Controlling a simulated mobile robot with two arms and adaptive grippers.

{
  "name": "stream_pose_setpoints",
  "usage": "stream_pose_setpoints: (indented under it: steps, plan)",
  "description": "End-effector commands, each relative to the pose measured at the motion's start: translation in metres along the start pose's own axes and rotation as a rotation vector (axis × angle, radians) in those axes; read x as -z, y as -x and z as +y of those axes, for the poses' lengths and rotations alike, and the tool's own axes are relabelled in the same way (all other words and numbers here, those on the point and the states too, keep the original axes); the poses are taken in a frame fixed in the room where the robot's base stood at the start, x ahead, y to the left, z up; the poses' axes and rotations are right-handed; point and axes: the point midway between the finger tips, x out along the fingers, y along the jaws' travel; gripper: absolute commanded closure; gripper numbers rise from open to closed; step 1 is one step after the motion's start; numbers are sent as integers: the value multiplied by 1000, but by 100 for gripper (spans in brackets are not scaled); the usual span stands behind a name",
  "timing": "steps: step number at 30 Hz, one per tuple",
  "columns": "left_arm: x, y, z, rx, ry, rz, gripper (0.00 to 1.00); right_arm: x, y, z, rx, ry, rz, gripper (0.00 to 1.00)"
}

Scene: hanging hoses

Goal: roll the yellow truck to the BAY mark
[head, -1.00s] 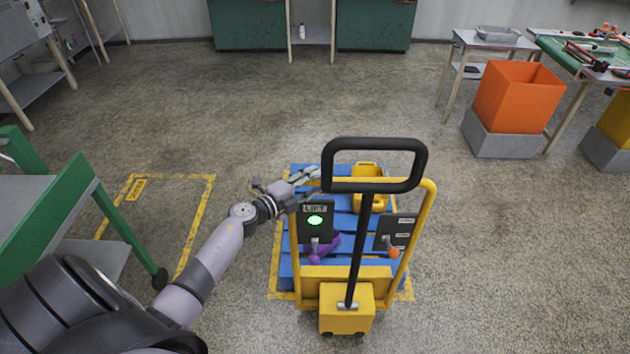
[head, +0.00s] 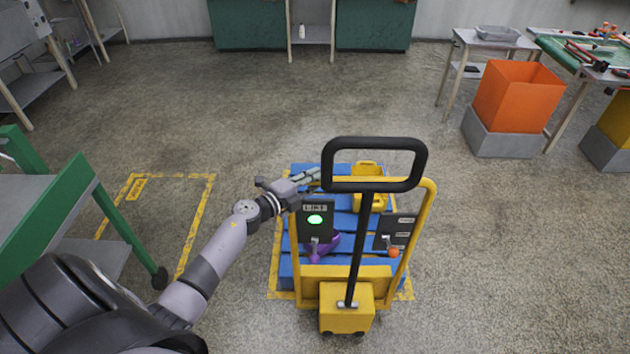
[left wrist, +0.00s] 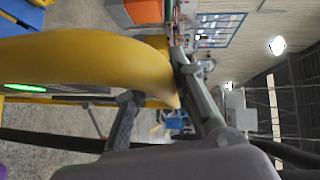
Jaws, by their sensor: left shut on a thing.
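The yellow truck (head: 346,272) has a black push handle (head: 418,168), a yellow tubular frame and a blue slatted deck load. It stands inside a yellow outline on the floor. My left gripper (head: 308,178) is at the upper left corner of the truck's frame, shut on the yellow bar. In the left wrist view the bar (left wrist: 80,62) runs large across the picture between the fingers. A second yellow floor outline (head: 207,208) with a small label (head: 137,189) lies to the left of the truck; the label is too small to read. My right gripper is out of view.
A green-framed cart (head: 75,215) stands at the left, its front wheel near the left outline. An orange bin (head: 518,95) on a grey base stands at the right. A lit green indicator (head: 315,220) shows on the truck's left panel. The floor beyond the truck is clear.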

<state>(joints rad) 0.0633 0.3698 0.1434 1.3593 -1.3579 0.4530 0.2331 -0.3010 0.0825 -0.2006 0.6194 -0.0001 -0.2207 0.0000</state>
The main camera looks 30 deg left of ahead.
Motion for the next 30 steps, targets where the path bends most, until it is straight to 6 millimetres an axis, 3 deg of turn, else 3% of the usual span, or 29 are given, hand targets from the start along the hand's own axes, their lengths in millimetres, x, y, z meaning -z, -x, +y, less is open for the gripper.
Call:
stream_pose_setpoints:
  steps: [16,24,30]
  plan:
    - [0,0,2,-4,-2,0,100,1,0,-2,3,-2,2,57]
    - [-22,-20,-5,1,-7,-5,100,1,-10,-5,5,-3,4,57]
    - [-22,-19,-7,2,-5,-6,100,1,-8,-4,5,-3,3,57]
